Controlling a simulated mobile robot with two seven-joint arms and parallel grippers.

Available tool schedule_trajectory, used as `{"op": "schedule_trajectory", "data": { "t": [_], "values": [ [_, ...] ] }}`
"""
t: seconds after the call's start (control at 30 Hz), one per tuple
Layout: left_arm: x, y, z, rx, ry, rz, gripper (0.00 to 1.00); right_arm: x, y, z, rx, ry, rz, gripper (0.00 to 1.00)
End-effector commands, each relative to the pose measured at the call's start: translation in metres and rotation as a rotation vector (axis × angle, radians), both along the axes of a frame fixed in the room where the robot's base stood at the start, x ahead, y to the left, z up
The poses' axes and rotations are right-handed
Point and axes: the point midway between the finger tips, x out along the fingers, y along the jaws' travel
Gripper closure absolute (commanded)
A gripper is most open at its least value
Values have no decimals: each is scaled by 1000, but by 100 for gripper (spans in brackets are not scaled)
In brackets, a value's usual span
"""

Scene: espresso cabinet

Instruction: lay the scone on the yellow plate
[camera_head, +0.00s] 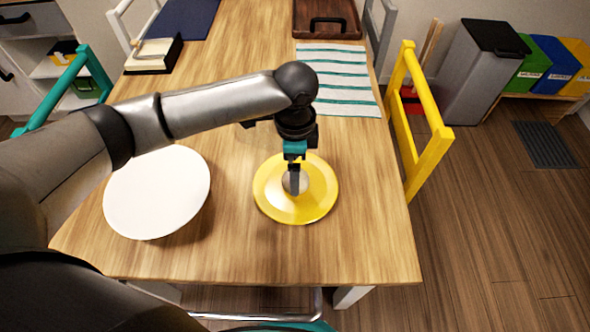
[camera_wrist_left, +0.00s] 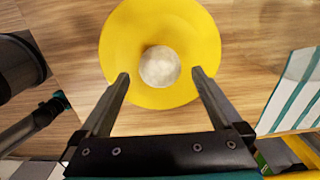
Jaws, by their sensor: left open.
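The scone (camera_head: 303,184) is a small pale round thing near the middle of the yellow plate (camera_head: 268,205). In the left wrist view the scone (camera_wrist_left: 160,67) appears to lie on the yellow plate (camera_wrist_left: 122,45), with yellow all around it. My left gripper (camera_head: 294,190) points down over the plate and partly hides the scone in the head view. In the wrist view its two fingers (camera_wrist_left: 160,75) are spread apart with a gap on each side of the scone, and they hold nothing. My right gripper is not in view.
A large white plate (camera_head: 157,192) lies left of the yellow plate. A striped cloth (camera_head: 338,80) and a brown tray (camera_head: 327,20) lie farther back. A yellow chair (camera_head: 425,125) stands at the table's right edge. The table front is clear.

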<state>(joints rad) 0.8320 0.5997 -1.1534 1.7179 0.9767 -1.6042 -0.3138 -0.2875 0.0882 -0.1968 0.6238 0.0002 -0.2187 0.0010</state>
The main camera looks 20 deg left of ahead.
Motion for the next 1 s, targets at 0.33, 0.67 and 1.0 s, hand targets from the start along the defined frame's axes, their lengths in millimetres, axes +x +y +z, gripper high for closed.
{"op": "schedule_trajectory", "data": {
  "t": [0.33, 0.67, 1.0],
  "values": [
    [0, 0, 76, -1, -1, 0, 0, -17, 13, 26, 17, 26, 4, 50],
    [0, 0, 94, -1, 2, 1, 0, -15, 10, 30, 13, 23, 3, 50],
    [0, 0, 94, -1, 2, 1, 0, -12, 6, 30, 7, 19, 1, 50]
  ]
}}
